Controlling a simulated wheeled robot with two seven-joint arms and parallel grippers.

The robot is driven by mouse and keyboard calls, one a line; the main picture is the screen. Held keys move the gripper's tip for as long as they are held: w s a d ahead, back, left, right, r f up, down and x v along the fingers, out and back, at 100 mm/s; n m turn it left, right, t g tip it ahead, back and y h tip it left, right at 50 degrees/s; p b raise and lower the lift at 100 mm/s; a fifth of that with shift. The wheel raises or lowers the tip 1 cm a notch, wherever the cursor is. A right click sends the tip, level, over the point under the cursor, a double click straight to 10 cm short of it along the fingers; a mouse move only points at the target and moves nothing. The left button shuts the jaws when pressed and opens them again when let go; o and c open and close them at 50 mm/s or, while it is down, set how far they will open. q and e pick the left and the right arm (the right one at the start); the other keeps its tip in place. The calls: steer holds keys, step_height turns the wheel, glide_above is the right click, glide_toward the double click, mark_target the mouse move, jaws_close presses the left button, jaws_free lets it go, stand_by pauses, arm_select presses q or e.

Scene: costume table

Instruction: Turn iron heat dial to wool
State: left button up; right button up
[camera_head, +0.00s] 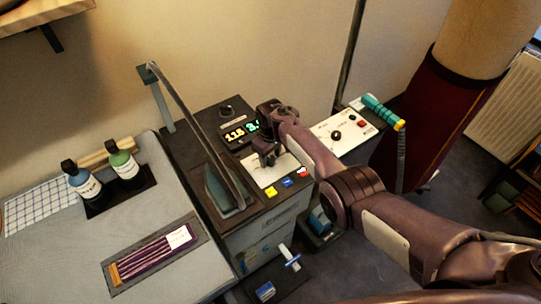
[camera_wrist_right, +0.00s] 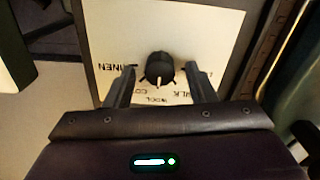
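The iron heat dial (camera_wrist_right: 158,68) is a black round knob on a pale panel (camera_wrist_right: 215,30) in the right wrist view. Its white mark points down in that view, toward the label WOOL (camera_wrist_right: 157,99). Other labels stand around it, some partly hidden by the fingers. My right gripper (camera_wrist_right: 160,70) is open, with one finger on each side of the dial and a gap to it. In the head view my right gripper (camera_head: 267,158) is over the pale panel (camera_head: 256,176) and hides the dial. The iron (camera_head: 221,190) stands left of the panel. My left gripper is not in view.
A second panel (camera_head: 345,128) with a turquoise handle (camera_head: 380,110) is to the right. Two bottles (camera_head: 122,163) and a tray (camera_head: 113,268) are on the left table.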

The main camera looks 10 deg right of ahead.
mark_target(271, 159)
steer(key=shift+r, duration=3.9)
steer(key=shift+f, duration=0.1)
